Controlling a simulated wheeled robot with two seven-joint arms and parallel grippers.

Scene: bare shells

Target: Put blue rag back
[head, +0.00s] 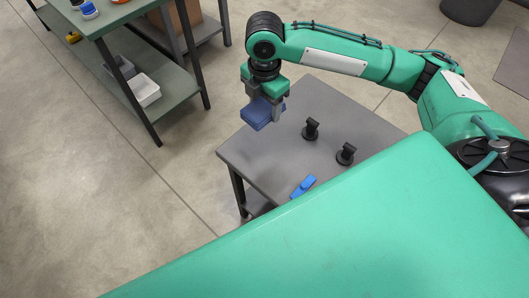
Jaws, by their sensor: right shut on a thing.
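The blue rag (257,114) is a folded, dark blue block-like bundle. My right gripper (264,103) is shut on it and points down, holding it over the far left part of the small grey table (255,158). From this angle I cannot tell whether the rag's underside touches the tabletop. Part of the rag is hidden by the gripper fingers. My left gripper is not in view.
Two black stands (311,129) (345,154) and a bright blue tool-like item (303,186) are on the grey table. A green-topped bench (120,12) stands at upper left, with grey and white bins (145,90) on its lower shelf. Open floor lies between.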

